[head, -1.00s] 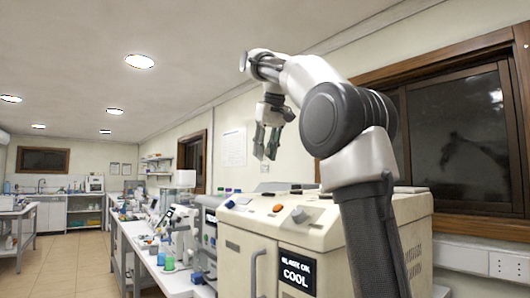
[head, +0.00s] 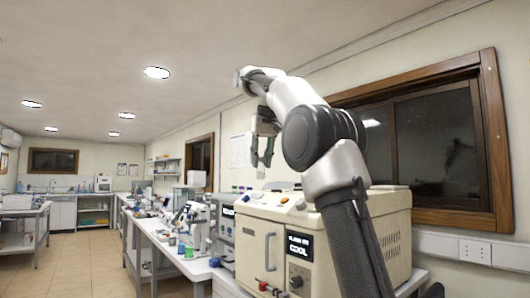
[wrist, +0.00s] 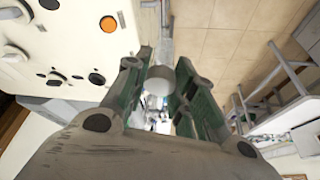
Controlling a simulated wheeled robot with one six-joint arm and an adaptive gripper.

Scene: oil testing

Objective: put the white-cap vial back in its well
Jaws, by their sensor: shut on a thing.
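My gripper (head: 262,158) is raised in the head view, above the beige cabinet's top and in front of the wall. In the wrist view my gripper (wrist: 164,62) is shut on a vial with a white cap (wrist: 158,80), which sits between the two green-padded fingers. The vial's clear body extends away past the fingertips.
The beige cabinet (head: 258,238) with a display reading COOL stands close below my arm. Several small coloured caps (head: 241,188) show beyond its left edge. A long bench (head: 160,240) with instruments runs back along the wall. The tiled floor (head: 80,262) at left is clear.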

